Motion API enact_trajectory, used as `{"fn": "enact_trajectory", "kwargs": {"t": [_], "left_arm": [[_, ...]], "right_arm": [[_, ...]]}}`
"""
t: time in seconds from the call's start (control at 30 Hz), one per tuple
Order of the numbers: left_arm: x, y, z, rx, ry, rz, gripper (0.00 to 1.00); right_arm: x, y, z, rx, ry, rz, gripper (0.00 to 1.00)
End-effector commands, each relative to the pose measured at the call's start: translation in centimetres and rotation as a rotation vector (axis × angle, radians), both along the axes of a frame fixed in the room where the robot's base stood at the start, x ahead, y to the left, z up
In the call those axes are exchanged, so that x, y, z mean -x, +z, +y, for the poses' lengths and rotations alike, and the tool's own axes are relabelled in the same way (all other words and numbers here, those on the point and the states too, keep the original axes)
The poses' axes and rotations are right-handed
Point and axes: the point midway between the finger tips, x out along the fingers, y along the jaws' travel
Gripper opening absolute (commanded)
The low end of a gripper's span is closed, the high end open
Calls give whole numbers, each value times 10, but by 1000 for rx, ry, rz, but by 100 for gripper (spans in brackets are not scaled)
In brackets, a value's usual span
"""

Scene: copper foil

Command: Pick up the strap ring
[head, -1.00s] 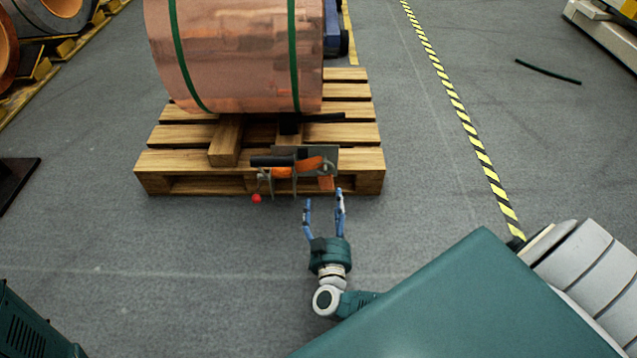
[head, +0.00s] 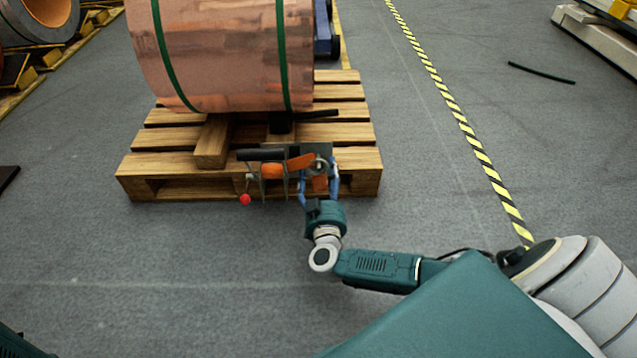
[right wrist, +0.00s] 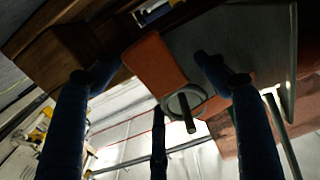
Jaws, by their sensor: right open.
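The strap ring (right wrist: 190,97) is a small grey ring in the right wrist view, around a short dark peg and beside an orange strap (right wrist: 156,68). In the head view, the ring (head: 318,168) is small, at the right end of the grey plate and orange part on the pallet's front. My right gripper (head: 319,172) is open in front of it. In the right wrist view, the blue fingers of my right gripper (right wrist: 155,72) stand apart, with the ring showing in the gap between them. I cannot tell whether they touch it. My left gripper is not in view.
A copper foil coil (head: 225,55) with green straps rests on the wooden pallet (head: 150,163). A red ball (head: 245,199) hangs at the left of the tool holder. Yellow-black tape (head: 470,135) runs along the floor at right. The grey floor in front is clear.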

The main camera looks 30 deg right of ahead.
Motion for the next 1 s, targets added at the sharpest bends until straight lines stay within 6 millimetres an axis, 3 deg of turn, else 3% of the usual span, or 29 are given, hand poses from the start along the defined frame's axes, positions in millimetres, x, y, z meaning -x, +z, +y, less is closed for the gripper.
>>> {"fn": "enact_trajectory", "kwargs": {"t": [0.2,0.47,1.0], "left_arm": [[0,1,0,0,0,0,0],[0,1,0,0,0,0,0],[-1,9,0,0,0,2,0]], "right_arm": [[0,1,0,-1,1,1,73],[0,0,0,-1,1,1,23],[0,7,0,-1,2,0,23]]}}
